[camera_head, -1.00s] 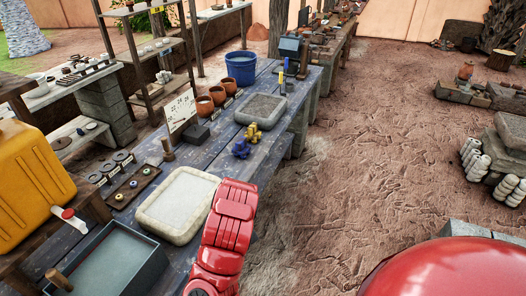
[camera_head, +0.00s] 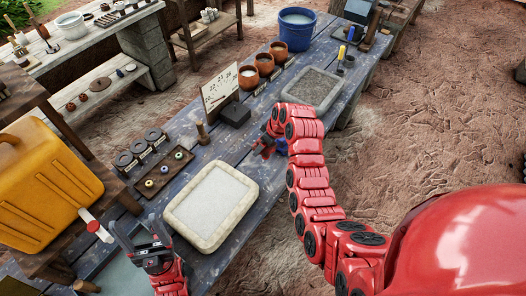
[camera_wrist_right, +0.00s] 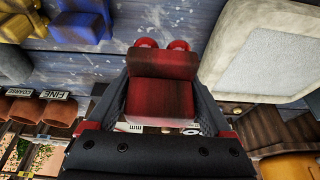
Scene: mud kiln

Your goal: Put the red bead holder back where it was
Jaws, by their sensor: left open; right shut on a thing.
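The red bead holder (camera_wrist_right: 162,85) is a red block with two round ends, seen in the right wrist view between the fingers of my right gripper (camera_wrist_right: 160,100), which is shut on it. In the head view my right gripper (camera_head: 266,142) is over the blue table, right of the small dark stand; the red holder is hard to tell from the red arm there. A blue holder (camera_wrist_right: 85,20) and a yellow holder (camera_wrist_right: 14,62) stand nearby in the wrist view. My left gripper (camera_head: 148,245) is open and empty at the lower left, over the grey tub.
A pale slab tray (camera_head: 212,205) lies in front of my right gripper, and a grey tray (camera_head: 313,90) behind it. A dark bead board (camera_head: 164,172), a number card (camera_head: 220,87), terracotta pots (camera_head: 264,64), a blue bucket (camera_head: 297,30) and a yellow jerrycan (camera_head: 45,185) stand around.

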